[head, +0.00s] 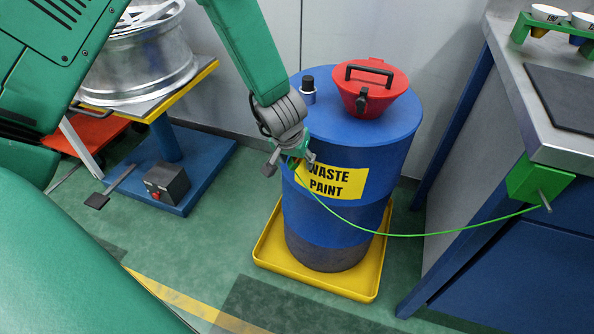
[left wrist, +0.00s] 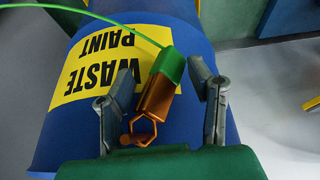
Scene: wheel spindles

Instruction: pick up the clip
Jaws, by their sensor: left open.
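The clip (left wrist: 157,97) is copper-coloured with a green sleeve at one end and a small angular loop at the other. In the left wrist view it lies between the two fingers of my left gripper (left wrist: 162,82), with gaps visible on both sides. A green cable (head: 388,235) runs from its sleeve to a green block on the workbench. In the head view my left gripper (head: 290,163) is open in front of the blue drum (head: 335,215), beside its yellow label. There the clip is mostly hidden by the gripper. My right gripper is not in view.
The drum stands in a yellow tray (head: 268,262) and bears a red funnel (head: 371,88) and a small black-capped fitting (head: 308,88). A workbench (head: 500,150) is at right. A wheel (head: 140,65) rests on a lift table at left.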

